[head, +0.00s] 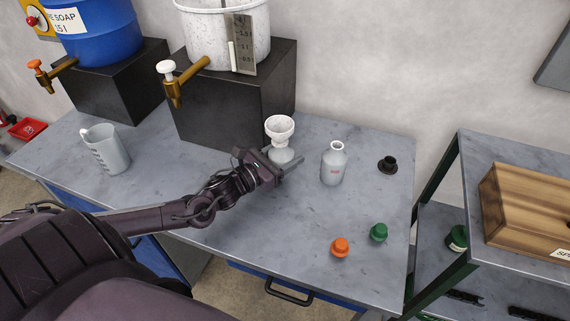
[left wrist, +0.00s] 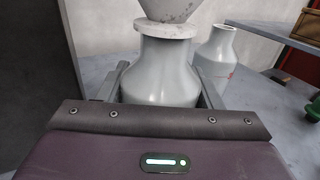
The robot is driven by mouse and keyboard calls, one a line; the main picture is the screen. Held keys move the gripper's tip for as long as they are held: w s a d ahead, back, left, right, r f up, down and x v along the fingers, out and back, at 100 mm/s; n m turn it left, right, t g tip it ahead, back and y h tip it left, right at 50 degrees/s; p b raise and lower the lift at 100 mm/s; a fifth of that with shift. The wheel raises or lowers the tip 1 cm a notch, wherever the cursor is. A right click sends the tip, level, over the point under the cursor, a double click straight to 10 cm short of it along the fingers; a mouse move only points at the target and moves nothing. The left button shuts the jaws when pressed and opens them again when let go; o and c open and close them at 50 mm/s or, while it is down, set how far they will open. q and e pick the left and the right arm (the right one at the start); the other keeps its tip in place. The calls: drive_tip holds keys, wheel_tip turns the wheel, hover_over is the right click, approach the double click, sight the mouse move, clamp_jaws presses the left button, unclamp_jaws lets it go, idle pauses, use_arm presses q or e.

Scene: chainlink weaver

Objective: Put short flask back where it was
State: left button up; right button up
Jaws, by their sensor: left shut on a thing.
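A short grey flask (head: 282,156) stands upright between the fingers of my left gripper (head: 284,163), in front of the black block under the white tank. A white speckled funnel (head: 280,128) sits upright on its mouth. In the left wrist view the short flask (left wrist: 160,75) fills the space between the two fingers, which are shut on its body. Its base is hidden there, and I cannot tell whether it touches the table. My right gripper is not in view.
Another grey flask (head: 334,165) with a red mark stands open to the right on the table. A measuring jug (head: 106,150) stands at left. The table's front middle is clear.

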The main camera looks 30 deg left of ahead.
use_arm(q)
drive_tip(key=shift+f, duration=1.75)
drive_tip(key=o, duration=0.8)
drive_tip(key=shift+f, duration=0.25)
drive_tip(key=o, duration=0.5)
drive_tip(key=shift+r, duration=0.1)
